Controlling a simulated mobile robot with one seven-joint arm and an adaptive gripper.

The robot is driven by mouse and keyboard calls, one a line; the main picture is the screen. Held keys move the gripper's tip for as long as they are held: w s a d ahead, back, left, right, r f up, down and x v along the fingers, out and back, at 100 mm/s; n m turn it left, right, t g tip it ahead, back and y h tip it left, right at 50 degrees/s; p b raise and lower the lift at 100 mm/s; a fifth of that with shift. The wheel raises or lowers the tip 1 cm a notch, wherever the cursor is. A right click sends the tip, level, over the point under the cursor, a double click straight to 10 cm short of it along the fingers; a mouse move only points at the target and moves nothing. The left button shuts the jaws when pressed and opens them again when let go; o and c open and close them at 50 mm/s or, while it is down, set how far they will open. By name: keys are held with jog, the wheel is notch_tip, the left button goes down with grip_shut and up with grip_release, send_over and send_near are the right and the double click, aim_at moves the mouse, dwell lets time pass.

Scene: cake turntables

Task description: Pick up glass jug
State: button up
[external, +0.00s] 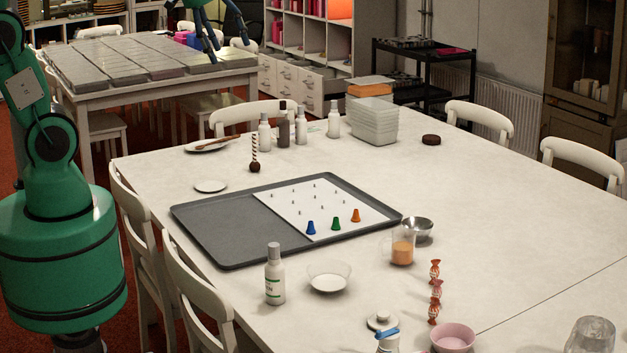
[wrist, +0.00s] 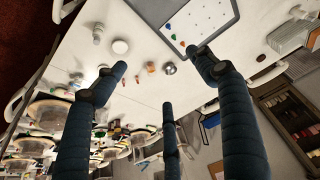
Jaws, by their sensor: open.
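A clear glass jug (external: 402,247) with orange contents stands upright on the white table, right of the grey tray. In the wrist view, a small orange-filled vessel (wrist: 150,68) appears to be the same jug, between my spread fingers and well beyond them. My gripper (external: 213,53) hangs at the top of the external view, far from the jug. Its dark blue fingers (wrist: 160,75) are spread open and empty. The fingers hide parts of the table in the wrist view.
A metal bowl (external: 420,231) stands close behind the jug's right side. The grey tray (external: 215,230) with colored cones is to its left. A glass bowl (external: 329,278), white bottle (external: 274,275) and wrapped candies (external: 435,290) are nearer the camera. The table's right side is mostly clear.

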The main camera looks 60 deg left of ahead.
jog(key=w+d+f+g, duration=0.1)
jog(key=w+d+f, duration=0.15)
jog(key=w, duration=0.55)
jog(key=w+d+f, duration=0.2)
jog(key=w+d, duration=0.1)
jog(key=w, duration=0.4)
jog(key=g+p, duration=0.3)
send_over(404, 235)
jog(key=s+d, duration=0.2)
jog(key=d, duration=0.1)
notch_tip(404, 235, down, 37)
jog(key=shift+a, duration=0.1)
jog(key=shift+s, duration=0.1)
notch_tip(404, 235, down, 9)
jog(key=shift+r+b, duration=0.2)
jog(key=shift+b, duration=0.2)
jog(key=shift+f, duration=0.1)
